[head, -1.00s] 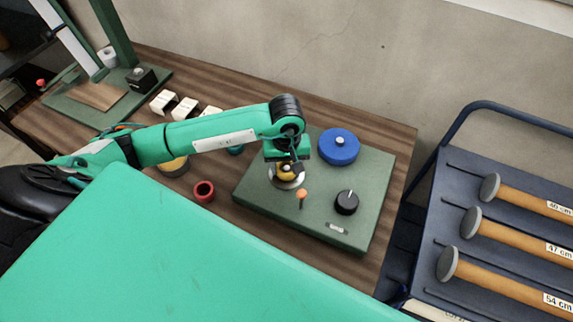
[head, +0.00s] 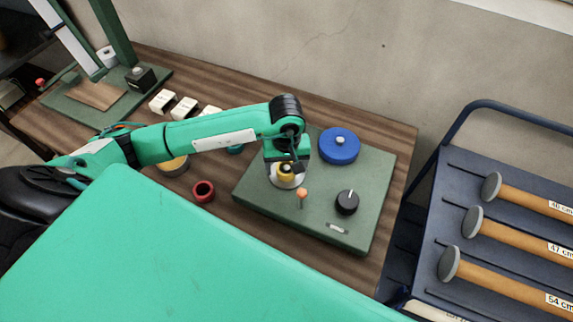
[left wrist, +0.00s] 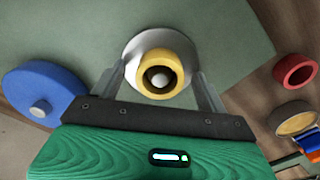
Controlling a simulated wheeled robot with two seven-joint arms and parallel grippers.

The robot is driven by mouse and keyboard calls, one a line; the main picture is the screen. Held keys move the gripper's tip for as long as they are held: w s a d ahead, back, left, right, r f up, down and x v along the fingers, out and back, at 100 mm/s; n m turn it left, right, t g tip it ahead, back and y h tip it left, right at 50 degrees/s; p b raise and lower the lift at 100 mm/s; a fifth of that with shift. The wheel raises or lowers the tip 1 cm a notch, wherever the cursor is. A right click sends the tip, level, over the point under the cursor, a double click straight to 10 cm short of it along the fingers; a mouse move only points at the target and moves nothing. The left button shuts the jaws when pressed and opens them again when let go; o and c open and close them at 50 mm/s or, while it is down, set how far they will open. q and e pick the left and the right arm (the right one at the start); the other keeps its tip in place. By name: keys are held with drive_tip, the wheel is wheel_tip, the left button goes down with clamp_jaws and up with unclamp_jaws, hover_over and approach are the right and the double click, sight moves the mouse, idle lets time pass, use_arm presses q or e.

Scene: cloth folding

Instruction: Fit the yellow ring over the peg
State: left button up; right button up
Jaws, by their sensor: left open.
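The yellow ring (head: 285,170) sits around the peg on a round silver plate (head: 287,181) on the green board. In the left wrist view the ring (left wrist: 145,84) encircles the peg (left wrist: 160,77), whose pale rounded top shows in its hole. The silver plate (left wrist: 135,48) shows around it. My left gripper (left wrist: 160,72) is open, with one finger on each side of the ring and a gap to each. In the head view the left gripper (head: 287,160) is just above the ring and partly hides it. My right gripper is not in view.
The green board (head: 270,209) also carries a blue disc (head: 339,147), an orange-topped pin (head: 302,193) and a black knob (head: 347,202). A red ring (head: 203,191) lies on the wooden table to the left.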

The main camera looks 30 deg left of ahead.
use_arm(q)
wheel_tip(320, 180, up, 14)
drive_tip(key=b, duration=0.2)
drive_tip(key=shift+b, duration=0.4)
drive_tip(key=shift+s+f, duration=0.1)
drive_tip(key=shift+f, duration=0.1)
idle(0.3)
